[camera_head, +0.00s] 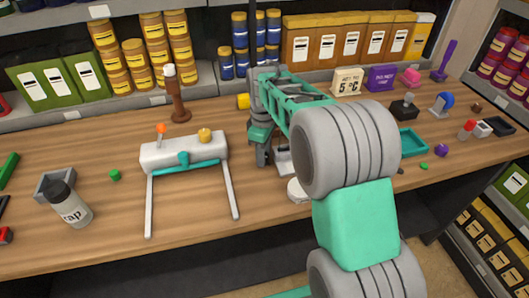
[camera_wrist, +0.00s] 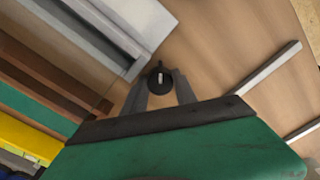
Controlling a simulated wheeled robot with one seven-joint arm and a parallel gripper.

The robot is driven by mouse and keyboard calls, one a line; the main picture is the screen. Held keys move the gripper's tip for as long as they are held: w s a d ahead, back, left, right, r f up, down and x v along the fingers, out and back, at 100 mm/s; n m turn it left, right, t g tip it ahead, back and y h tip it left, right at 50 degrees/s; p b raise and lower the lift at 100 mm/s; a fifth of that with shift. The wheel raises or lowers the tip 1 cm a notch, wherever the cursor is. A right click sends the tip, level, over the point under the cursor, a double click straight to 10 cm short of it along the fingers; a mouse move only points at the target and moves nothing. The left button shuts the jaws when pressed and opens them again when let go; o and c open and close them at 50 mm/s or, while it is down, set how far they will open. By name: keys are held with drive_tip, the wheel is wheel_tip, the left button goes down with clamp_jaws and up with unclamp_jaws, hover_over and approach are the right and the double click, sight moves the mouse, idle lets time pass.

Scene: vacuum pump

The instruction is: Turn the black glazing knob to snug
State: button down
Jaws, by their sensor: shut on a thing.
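In the wrist view, the black knob (camera_wrist: 160,83) stands between the two grey fingers of my gripper (camera_wrist: 160,92). It is small and round, with a pale mark on its top. My gripper is shut on its sides. In the head view my gripper (camera_head: 262,152) is low over the table, right of the white pump-like device (camera_head: 185,152). My own arm covers much of that area, and I cannot make out the knob there. I cannot tell how far the knob is turned.
The white device has two long pale legs, an orange knob and a yellow knob. A grey bottle (camera_head: 70,204) and a grey tray (camera_head: 55,183) are at the left. A teal tray (camera_head: 410,142) is right of my arm. Shelves of boxes and jars line the back.

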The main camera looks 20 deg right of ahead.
drive_tip(key=shift+m, duration=0.3)
idle(0.4)
drive_tip(key=c, duration=1.3)
unclamp_jaws()
drive_tip(key=shift+o, duration=0.2)
wheel_tip(320, 180, up, 8)
drive_tip(key=shift+f, duration=0.1)
drive_tip(key=shift+o, duration=0.6)
drive_tip(key=shift+r, duration=0.3)
drive_tip(key=shift+o, duration=0.7)
drive_tip(key=r+p, duration=0.1)
drive_tip(key=p, duration=0.1)
drive_tip(key=s+r+p, duration=0.1)
drive_tip(key=p, duration=0.1)
drive_tip(key=shift+s+a+r+p, duration=0.1)
drive_tip(key=shift+s+r+p, duration=0.05)
drive_tip(key=shift+r+p, duration=0.15)
drive_tip(key=f, duration=0.1)
drive_tip(key=w+f, duration=0.1)
drive_tip(key=f, duration=0.1)
drive_tip(key=shift+w+f, duration=0.3)
drive_tip(key=shift+f, duration=0.1)
wheel_tip(320, 180, down, 7)
drive_tip(key=shift+r+p, duration=0.1)
drive_tip(key=shift+p, duration=0.2)
